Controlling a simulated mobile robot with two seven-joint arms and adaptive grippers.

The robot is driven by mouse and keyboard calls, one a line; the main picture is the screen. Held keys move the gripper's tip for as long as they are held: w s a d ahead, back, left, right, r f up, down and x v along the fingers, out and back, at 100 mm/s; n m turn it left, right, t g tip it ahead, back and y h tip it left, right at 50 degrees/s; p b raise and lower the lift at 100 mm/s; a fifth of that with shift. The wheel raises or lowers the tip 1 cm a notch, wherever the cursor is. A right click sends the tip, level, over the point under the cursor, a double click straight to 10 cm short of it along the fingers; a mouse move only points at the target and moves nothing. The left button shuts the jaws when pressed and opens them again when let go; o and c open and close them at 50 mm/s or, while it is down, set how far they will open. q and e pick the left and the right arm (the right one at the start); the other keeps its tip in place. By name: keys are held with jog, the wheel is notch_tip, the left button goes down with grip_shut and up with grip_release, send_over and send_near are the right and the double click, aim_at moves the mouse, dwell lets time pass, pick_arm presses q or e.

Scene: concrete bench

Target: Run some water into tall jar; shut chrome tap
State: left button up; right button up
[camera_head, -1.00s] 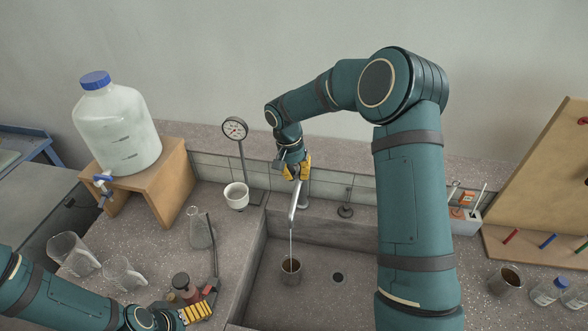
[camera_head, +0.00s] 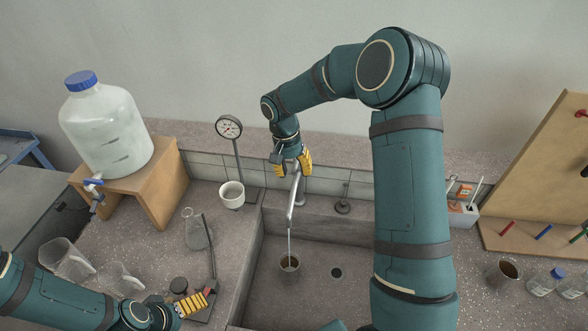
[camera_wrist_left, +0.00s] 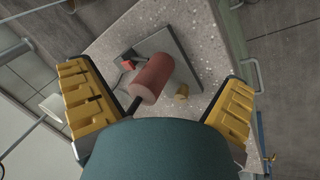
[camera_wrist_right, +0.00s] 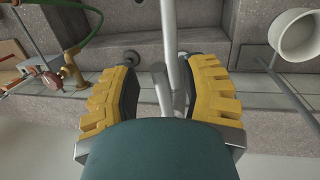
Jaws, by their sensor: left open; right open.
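The chrome tap (camera_head: 291,205) stands at the back of the sink, its spout angled forward. A thin stream runs from it into a small grey jar (camera_head: 289,271) with a brown inside, on the sink floor; I take this as the tall jar. My right gripper (camera_head: 292,166) is open at the tap's top. In the right wrist view the tap's pipe (camera_wrist_right: 170,45) and short lever (camera_wrist_right: 161,88) lie between its fingers (camera_wrist_right: 162,95); contact is unclear. My left gripper (camera_head: 188,306) is open and empty; the left wrist view shows a red cylinder (camera_wrist_left: 152,78) beyond its fingers.
Glass beakers (camera_head: 117,278), a flask (camera_head: 195,231) and a stand (camera_head: 211,262) crowd the left counter. A similar brown-filled jar (camera_head: 503,276) is at the right.

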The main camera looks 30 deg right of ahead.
jog(key=v, duration=1.2)
jog(key=shift+s, duration=0.1)
